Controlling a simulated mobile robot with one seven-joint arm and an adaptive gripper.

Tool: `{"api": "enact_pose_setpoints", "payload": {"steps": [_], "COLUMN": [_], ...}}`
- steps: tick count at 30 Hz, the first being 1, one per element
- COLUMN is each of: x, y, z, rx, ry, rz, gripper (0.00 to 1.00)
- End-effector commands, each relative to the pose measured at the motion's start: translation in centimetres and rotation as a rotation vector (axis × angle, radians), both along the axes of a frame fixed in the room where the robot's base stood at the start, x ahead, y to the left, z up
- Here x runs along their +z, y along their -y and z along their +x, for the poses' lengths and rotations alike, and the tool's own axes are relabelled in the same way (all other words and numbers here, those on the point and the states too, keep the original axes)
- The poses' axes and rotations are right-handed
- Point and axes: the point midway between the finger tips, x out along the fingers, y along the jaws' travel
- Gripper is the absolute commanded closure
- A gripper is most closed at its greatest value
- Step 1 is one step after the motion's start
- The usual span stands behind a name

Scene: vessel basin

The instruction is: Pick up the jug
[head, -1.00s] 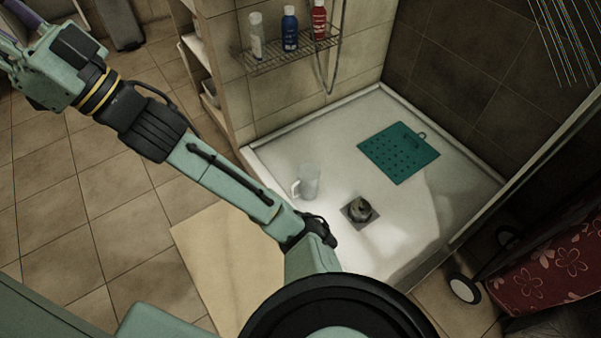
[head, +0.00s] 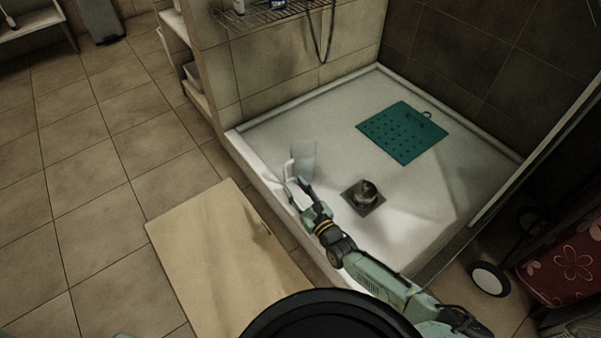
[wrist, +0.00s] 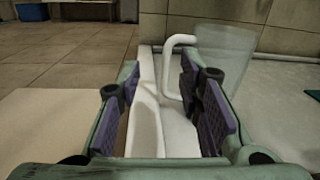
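The jug (head: 303,157) is clear and pale with a white handle. It stands upright in the white shower tray (head: 290,225), near the tray's left edge. In the wrist view the jug (wrist: 228,58) is ahead and to the right, its white handle (wrist: 172,62) pointing left. My gripper (head: 293,187) is low over the tray edge, just in front of the jug. In the wrist view the fingers (wrist: 166,120) are apart with nothing between them but the tray rim behind. The handle lies beyond the fingertips, near the right finger; I cannot tell whether they touch.
A dark drain piece (head: 364,195) sits right of my gripper. A teal perforated mat (head: 402,133) lies farther back in the tray. A wooden board (head: 225,250) lies on the floor at left. A wire shelf (head: 265,14) hangs on the wall behind.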

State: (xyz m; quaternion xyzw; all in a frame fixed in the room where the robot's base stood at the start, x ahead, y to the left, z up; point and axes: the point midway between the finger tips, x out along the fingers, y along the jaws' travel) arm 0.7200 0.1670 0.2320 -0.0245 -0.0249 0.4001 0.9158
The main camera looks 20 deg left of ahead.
Motion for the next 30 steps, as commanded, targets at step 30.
{"api": "enact_pose_setpoints", "payload": {"steps": [30], "x": [-2.3], "y": [-6.0], "z": [7.0], "rx": [-0.028], "ry": [-0.065], "rz": [0.026], "gripper": [0.67]}}
